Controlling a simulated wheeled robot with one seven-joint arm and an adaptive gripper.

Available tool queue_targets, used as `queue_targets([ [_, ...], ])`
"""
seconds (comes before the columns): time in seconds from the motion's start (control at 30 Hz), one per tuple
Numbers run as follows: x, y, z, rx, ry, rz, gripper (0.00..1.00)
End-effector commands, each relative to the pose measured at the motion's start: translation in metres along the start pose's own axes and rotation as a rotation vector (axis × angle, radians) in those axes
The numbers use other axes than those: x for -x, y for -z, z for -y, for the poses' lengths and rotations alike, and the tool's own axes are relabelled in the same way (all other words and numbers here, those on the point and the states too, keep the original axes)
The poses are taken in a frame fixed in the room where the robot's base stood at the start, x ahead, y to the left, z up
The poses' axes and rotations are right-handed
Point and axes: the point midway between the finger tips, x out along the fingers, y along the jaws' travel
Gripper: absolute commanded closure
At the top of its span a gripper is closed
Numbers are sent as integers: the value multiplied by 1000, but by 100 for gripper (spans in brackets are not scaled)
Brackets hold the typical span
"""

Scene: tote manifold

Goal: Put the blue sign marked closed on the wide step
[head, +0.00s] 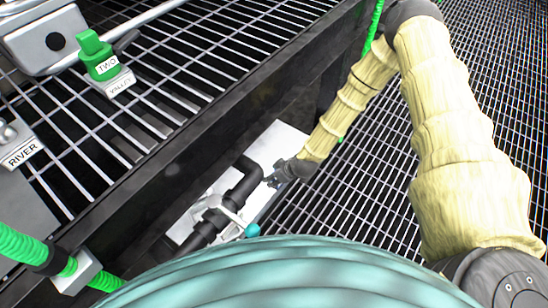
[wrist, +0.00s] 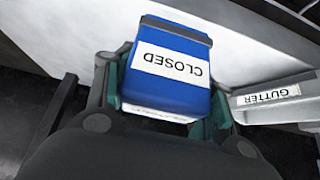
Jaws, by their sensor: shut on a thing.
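The blue sign (wrist: 175,65) shows in the wrist view, with a white label reading CLOSED upside down. My gripper (wrist: 166,98) is shut on it, with one teal-padded finger on each side. In the head view my gripper (head: 271,181) is at the end of the cream-sleeved arm, beside the black pipe and over a white panel (head: 277,140). The sign cannot be made out there. A pale flat surface (wrist: 240,60) lies behind the sign in the wrist view. I cannot tell which surface is the wide step.
A ledge labelled GUTTER (wrist: 270,97) is right of the sign. A black pipe (head: 238,185) with a teal-tipped lever (head: 252,230) stands close to my gripper. A dark beam (head: 180,150) borders the grating (head: 375,180). A green block labelled TWO (head: 97,55) is at upper left.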

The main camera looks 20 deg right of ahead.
Motion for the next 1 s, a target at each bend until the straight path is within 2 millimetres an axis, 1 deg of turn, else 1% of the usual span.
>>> queue_targets([
  [0.03, -8, 4, -9, 0, -2, -2, 72],
  [0.1, -14, 12, -19, 1, -2, -2, 72],
  [0.5, -50, 53, -79, -1, -4, -3, 72],
  [0.6, -56, 61, -90, -3, -4, -1, 72],
  [0.8, -60, 69, -101, -3, -2, 0, 72],
  [0.87, -62, 68, -101, -3, -1, 0, 72],
  [1.0, -74, 60, -101, -5, -1, 0, 72],
])
